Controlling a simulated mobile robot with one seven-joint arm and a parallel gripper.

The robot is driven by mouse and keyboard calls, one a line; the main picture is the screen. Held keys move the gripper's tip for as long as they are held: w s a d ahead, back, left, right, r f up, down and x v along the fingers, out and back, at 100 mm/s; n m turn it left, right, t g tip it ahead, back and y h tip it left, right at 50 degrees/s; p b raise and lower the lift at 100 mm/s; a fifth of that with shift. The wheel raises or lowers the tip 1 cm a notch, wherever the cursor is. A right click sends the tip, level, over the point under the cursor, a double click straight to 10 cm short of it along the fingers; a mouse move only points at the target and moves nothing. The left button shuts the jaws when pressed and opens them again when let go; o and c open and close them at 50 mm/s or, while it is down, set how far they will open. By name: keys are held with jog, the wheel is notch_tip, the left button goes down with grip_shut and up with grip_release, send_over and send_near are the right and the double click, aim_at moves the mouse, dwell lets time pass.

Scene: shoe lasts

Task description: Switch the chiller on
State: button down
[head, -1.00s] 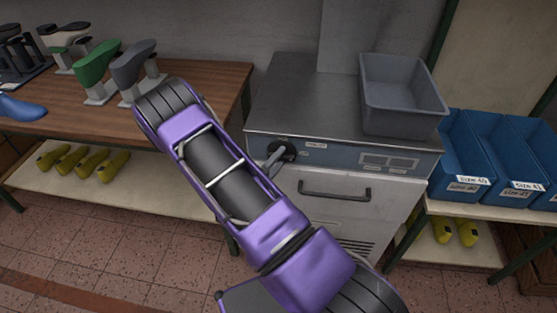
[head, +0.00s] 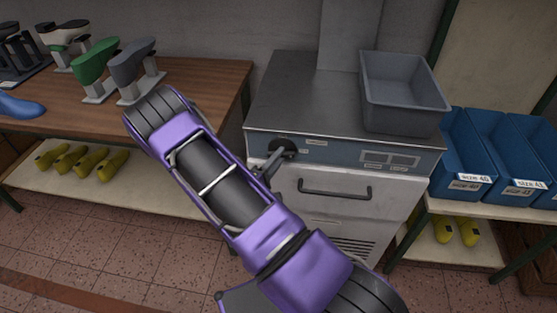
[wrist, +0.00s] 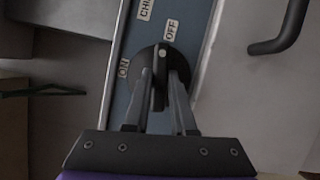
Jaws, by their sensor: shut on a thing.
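The chiller (head: 340,205) is a steel cabinet with a blue control strip (head: 335,153) along its front top edge. A round black knob (head: 285,147) sits at the strip's left end. In the wrist view the knob (wrist: 160,82) has a raised grip with a pale dot, pointing up in the picture. The OFF label (wrist: 171,31) is close to the dot, just up and right; the ON label (wrist: 123,69) is to the left. My gripper (wrist: 161,85) has one finger on each side of the grip and is shut on it. The fingers partly hide the knob.
A grey bin (head: 403,95) stands on the chiller top. A black door handle (head: 335,188) sticks out below the strip. Blue bins (head: 512,165) stand on a shelf at right. A wooden bench (head: 205,90) with shoe lasts is at left.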

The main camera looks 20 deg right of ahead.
jog(key=shift+s+d+f+n+t+y, duration=0.1)
jog(key=shift+n+t+y, duration=0.35)
jog(key=shift+n+t, duration=1.95)
jog(key=shift+d+f+n+t+y, duration=0.1)
jog(key=shift+n+t+y, duration=0.25)
jog(key=shift+n, duration=4.05)
jog(key=shift+s+f+n+t+y, duration=0.1)
jog(key=shift+n+t+y, duration=0.8)
jog(key=shift+n, duration=2.5)
jog(key=shift+n+t+h+p, duration=0.3)
jog(key=shift+n+t, duration=0.1)
jog(key=shift+t, duration=0.05)
jog(key=c, duration=0.7)
grip_release()
jog(key=shift+c, duration=0.2)
jog(key=v, duration=1.7)
jog(key=shift+s+b, duration=0.2)
jog(key=shift+b, duration=0.15)
